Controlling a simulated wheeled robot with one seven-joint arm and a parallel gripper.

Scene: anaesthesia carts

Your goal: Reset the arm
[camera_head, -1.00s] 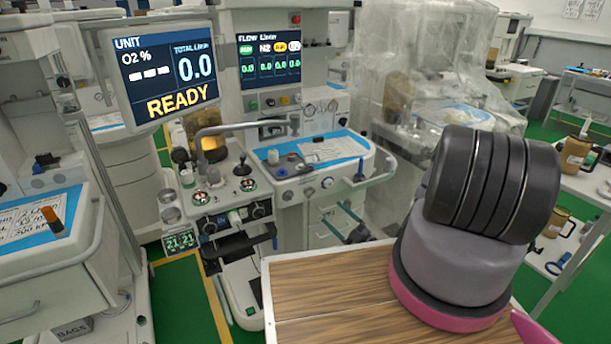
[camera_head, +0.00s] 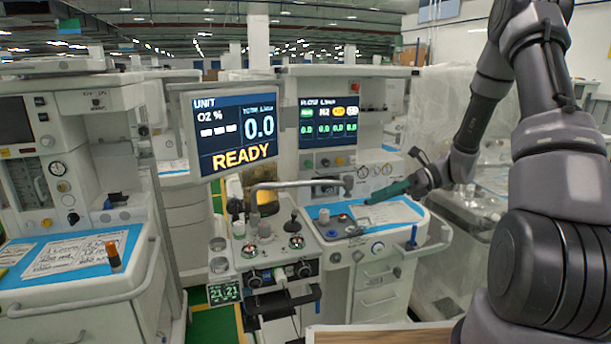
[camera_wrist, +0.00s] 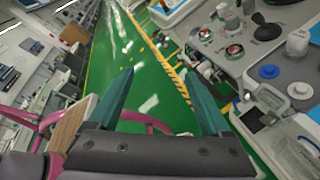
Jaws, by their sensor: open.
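My arm rises at the right of the head view, bends over at the top, and comes down toward the cart's blue-covered worktop. I cannot tell how far the fingers are from the worktop.
A second cart (camera_head: 75,285) with a blue top and an orange-capped bottle (camera_head: 113,256) stands at left. A plastic-covered machine (camera_head: 445,110) stands behind my arm. A wooden top (camera_head: 375,335) lies at the bottom edge. Green floor (camera_wrist: 140,60) is clear below my gripper.

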